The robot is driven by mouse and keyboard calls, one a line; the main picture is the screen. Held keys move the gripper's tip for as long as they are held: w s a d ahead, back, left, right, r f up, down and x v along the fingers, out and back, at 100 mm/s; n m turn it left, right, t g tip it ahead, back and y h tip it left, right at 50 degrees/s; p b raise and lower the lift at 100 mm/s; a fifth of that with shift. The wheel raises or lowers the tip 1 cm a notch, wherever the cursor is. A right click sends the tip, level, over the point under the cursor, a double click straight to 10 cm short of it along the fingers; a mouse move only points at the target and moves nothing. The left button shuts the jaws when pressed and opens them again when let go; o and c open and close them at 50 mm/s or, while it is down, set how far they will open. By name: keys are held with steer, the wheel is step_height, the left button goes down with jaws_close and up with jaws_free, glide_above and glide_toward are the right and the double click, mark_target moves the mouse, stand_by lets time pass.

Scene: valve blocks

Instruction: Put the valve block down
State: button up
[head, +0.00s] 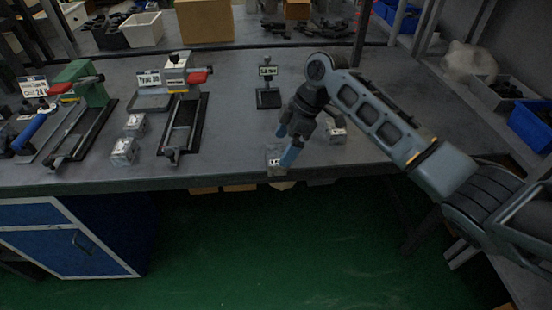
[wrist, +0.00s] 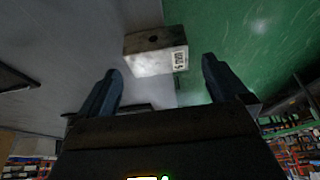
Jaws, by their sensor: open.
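A small grey valve block (head: 274,160) is at the front edge of the grey workbench, right by my fingertips. In the wrist view the block (wrist: 152,60) has a dark hole on one face and a white printed label on its end. There it lies ahead of my two spread fingers, and its labelled end shows against the green floor past the bench edge. My gripper (head: 286,148) is open and points down at the bench edge; it also shows in the wrist view (wrist: 160,82). I cannot tell how firmly the block rests on the bench.
Another block (head: 336,132) stands right of my gripper. Two more blocks (head: 134,124) (head: 123,150) stand at left, near a red-handled fixture (head: 186,112). A small labelled stand (head: 268,96) is behind my gripper. Bare bench lies left of my gripper.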

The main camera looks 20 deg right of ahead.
mark_target(276, 154)
steer(key=shift+p+x, duration=0.45)
steer(key=shift+x, duration=2.25)
steer(key=shift+w+a+r, duration=0.1)
steer(key=shift+w+r, duration=0.05)
steer(key=shift+w, duration=0.1)
steer(key=c, duration=1.2)
